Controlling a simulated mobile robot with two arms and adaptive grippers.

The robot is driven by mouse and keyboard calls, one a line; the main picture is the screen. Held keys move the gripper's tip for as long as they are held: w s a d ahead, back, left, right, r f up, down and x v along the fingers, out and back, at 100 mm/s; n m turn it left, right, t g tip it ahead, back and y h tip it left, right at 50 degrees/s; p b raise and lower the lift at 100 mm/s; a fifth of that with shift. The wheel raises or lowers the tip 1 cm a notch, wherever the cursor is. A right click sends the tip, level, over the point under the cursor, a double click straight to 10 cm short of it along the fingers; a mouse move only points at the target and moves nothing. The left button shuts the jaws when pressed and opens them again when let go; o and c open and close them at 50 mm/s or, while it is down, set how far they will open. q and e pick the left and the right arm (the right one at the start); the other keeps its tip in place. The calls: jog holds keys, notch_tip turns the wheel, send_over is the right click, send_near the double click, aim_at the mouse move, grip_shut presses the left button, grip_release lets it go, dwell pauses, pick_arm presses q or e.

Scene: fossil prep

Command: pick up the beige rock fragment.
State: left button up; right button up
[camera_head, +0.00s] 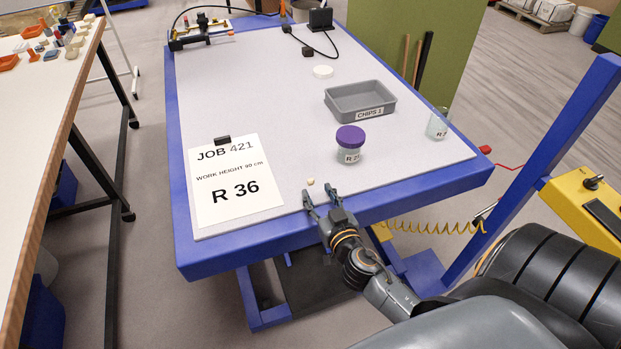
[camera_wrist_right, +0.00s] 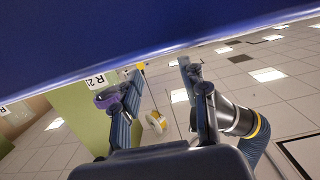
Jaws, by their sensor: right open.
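The beige rock fragment (camera_head: 311,182) is a very small light piece lying on the grey table top, near the front edge, in the head view. My right gripper (camera_head: 319,194) is at that front edge, just on the near side of the fragment. Its two fingers are spread apart with nothing between them, and the fragment lies just beyond the fingertips. In the wrist view the right gripper (camera_wrist_right: 160,76) also shows open and empty. I cannot make out the fragment in the wrist view. My left gripper is not in view.
A jar with a purple lid (camera_head: 350,138) stands right of the fragment, and a grey CHIPS 1 tray (camera_head: 345,109) lies behind it. A glass jar (camera_head: 437,124) stands near the right edge. A JOB 421 sheet (camera_head: 237,170) lies left. The table's blue edge (camera_head: 400,206) is close.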

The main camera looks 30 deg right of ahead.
aim_at(311, 181)
jog(key=p+x, duration=0.1)
jog(key=x, duration=0.4)
jog(key=shift+s+d+f, duration=0.1)
jog(key=shift+d, duration=0.05)
jog(key=shift+s, duration=0.1)
jog(key=c, duration=0.8)
